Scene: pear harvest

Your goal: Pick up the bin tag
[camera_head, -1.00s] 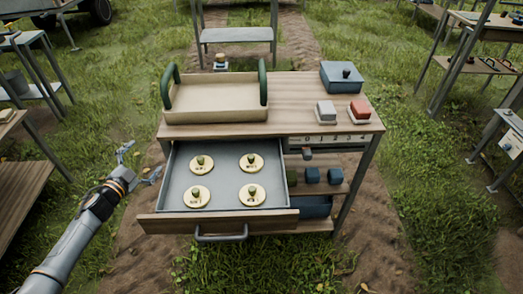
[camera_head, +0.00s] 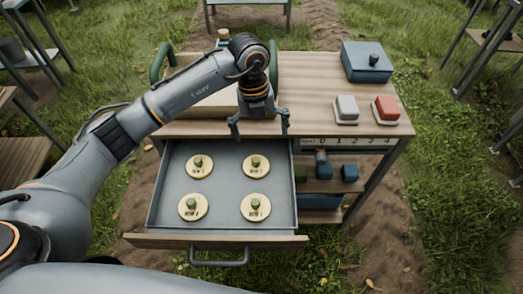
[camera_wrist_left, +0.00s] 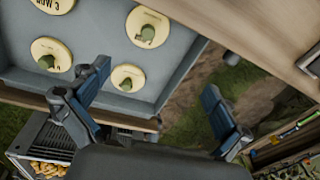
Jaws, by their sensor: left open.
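Several round cream bin tags with green knobs lie in the open grey drawer (camera_head: 224,219). They are the back left tag (camera_head: 200,172), back right tag (camera_head: 263,171), front left tag (camera_head: 187,213) and front right tag (camera_head: 262,213); their lettering is too small to read surely. My left gripper (camera_head: 258,133) points down above the table's front edge, behind the back right tag, open and empty. In the left wrist view its fingers (camera_wrist_left: 155,112) are spread wide, with tags in the drawer beyond. My right gripper is not in view.
A cream tray with green handles (camera_head: 165,58) stands on the table, partly hidden by my arm. A grey block (camera_head: 345,112), a red block (camera_head: 386,113) and a blue lidded box (camera_head: 366,66) stand at right. Blue blocks (camera_head: 349,173) sit on the shelf below.

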